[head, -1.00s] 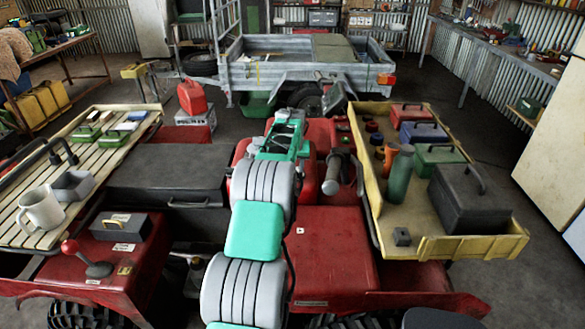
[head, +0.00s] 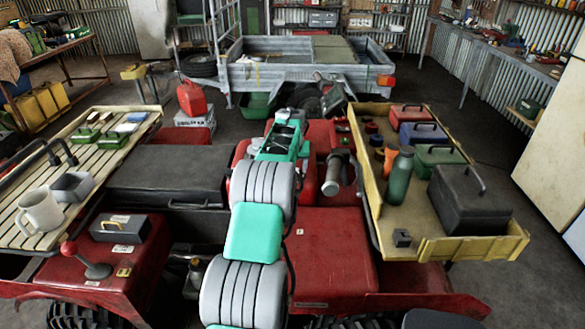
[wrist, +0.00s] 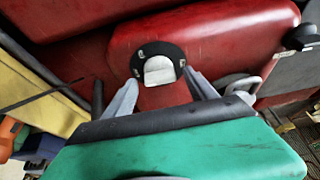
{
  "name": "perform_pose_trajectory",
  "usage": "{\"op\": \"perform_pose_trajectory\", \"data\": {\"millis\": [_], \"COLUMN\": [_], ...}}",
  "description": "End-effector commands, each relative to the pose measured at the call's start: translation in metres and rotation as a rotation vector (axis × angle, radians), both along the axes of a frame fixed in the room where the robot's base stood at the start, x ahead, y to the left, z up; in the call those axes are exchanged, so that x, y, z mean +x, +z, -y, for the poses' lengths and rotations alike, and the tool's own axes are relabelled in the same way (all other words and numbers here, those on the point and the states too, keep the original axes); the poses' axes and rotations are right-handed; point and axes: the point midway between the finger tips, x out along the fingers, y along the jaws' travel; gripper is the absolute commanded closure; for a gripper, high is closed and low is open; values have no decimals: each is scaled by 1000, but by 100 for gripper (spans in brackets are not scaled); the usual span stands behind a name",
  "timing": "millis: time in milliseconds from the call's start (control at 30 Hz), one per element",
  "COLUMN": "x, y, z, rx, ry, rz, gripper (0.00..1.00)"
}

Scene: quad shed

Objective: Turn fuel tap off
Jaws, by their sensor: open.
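The fuel tap shows in the wrist view as a black rounded plate with small pale marks and a pale grey lever (wrist: 159,71), on a red body panel (wrist: 210,40). My gripper (wrist: 160,77) is open, its two grey fingers pointing at the tap. One finger is to the left of the lever and one to the right. I cannot tell whether either finger touches it. In the head view my arm reaches forward over the red quad (head: 330,245); its own links hide the fingers and the tap.
A yellow tray (head: 430,215) with toolboxes and a green flask (head: 400,177) lies to the right of my arm. A slatted rack (head: 20,205) with a mug (head: 40,211) is at the left. A grey trailer (head: 270,72) stands behind the quad.

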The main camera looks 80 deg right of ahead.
Motion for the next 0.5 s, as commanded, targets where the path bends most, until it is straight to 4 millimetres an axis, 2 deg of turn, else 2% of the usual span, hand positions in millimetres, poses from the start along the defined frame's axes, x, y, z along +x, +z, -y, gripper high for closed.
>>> {"op": "perform_pose_trajectory", "data": {"millis": [300,500], "x": [-5,-6], "y": [55,68], "z": [-22,-28], "rx": [-4,0], "ry": [0,-1], "rz": [0,0], "gripper": [35,35]}}
